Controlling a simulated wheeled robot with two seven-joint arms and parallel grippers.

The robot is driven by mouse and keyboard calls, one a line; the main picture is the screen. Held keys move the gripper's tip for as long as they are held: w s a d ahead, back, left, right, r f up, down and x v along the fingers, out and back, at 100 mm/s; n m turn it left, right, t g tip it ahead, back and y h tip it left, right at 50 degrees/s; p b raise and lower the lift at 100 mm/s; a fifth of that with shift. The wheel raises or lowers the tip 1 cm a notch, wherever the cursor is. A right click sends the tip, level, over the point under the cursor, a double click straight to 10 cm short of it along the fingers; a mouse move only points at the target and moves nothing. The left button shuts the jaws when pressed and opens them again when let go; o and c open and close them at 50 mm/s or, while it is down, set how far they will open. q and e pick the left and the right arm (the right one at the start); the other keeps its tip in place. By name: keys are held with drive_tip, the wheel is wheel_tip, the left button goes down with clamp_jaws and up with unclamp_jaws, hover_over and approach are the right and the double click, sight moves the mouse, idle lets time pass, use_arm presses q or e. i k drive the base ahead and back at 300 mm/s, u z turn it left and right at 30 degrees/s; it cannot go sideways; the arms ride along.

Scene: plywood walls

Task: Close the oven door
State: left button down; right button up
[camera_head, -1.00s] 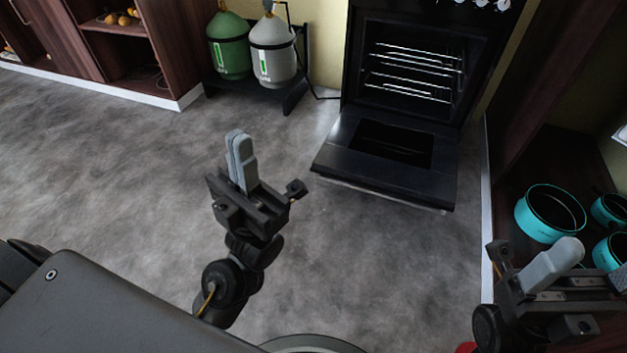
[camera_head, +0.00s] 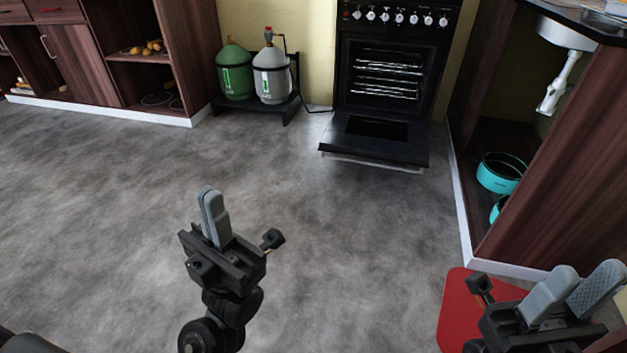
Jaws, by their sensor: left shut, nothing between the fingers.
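The black oven (camera_head: 391,28) stands against the back wall. Its door (camera_head: 374,148) hangs folded down and open, low over the floor, with a handle bar (camera_head: 372,161) along its front edge. Wire racks (camera_head: 388,80) show inside the oven. My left gripper (camera_head: 213,216) is in the lower middle-left, fingers together and empty, well short of the door. My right gripper (camera_head: 574,293) is at the lower right, its two fingers apart with nothing seen between them. Neither gripper touches the oven.
Green (camera_head: 233,72) and grey (camera_head: 271,73) gas cylinders stand on a rack left of the oven. A wooden cabinet (camera_head: 550,150) with turquoise pots (camera_head: 499,174) stands right. A red object (camera_head: 462,309) lies beneath my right gripper. The grey floor (camera_head: 300,215) before the oven is clear.

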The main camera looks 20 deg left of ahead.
sight(398, 138)
drive_tip(key=k, duration=0.3)
drive_tip(key=z, duration=0.2)
drive_tip(key=i, duration=2.4)
drive_tip(key=u, duration=2.65)
drive_tip(key=k, duration=0.2)
drive_tip(key=z, duration=2.35)
